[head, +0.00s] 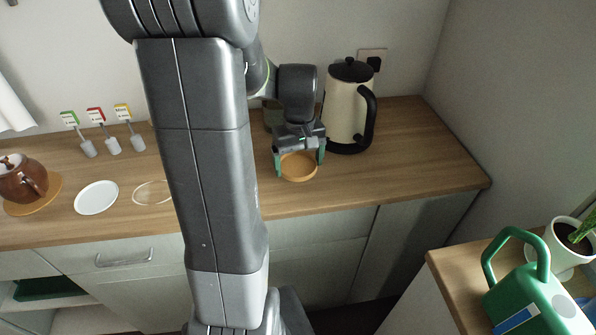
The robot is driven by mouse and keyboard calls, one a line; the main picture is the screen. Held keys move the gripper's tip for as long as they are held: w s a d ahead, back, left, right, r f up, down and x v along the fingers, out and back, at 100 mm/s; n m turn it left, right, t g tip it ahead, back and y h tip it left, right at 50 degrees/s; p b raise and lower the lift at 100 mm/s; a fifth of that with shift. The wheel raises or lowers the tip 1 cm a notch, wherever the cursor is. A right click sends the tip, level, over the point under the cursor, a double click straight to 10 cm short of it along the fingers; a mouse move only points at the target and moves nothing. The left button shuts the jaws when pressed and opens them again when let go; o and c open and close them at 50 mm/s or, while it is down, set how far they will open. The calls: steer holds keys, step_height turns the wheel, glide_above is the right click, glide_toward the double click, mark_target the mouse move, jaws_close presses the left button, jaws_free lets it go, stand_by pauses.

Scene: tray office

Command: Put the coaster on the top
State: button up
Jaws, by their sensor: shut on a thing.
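My gripper (299,162) is over the right part of the wooden counter top (420,160), in front of the kettle. Its green-tipped fingers are shut on a round tan coaster (299,168) with a raised-looking rim, one finger at each side. The coaster looks about level and is at or just above the counter; I cannot tell whether it touches. The gripper hides part of its far edge.
A cream kettle (346,112) with a black handle stands close behind right. On the left are a white disc (96,198), a thin pale ring (153,192), a brown pot (22,180) and several tagged holders. A green watering can (535,300) stands lower right.

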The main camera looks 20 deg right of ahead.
mark_target(299, 168)
steer(key=shift+f, duration=1.9)
steer(key=shift+f, duration=0.2)
steer(key=o, duration=0.8)
steer(key=shift+c, duration=0.2)
steer(key=shift+r, duration=0.15)
step_height(299, 168, up, 12)
steer(key=shift+p, duration=0.3)
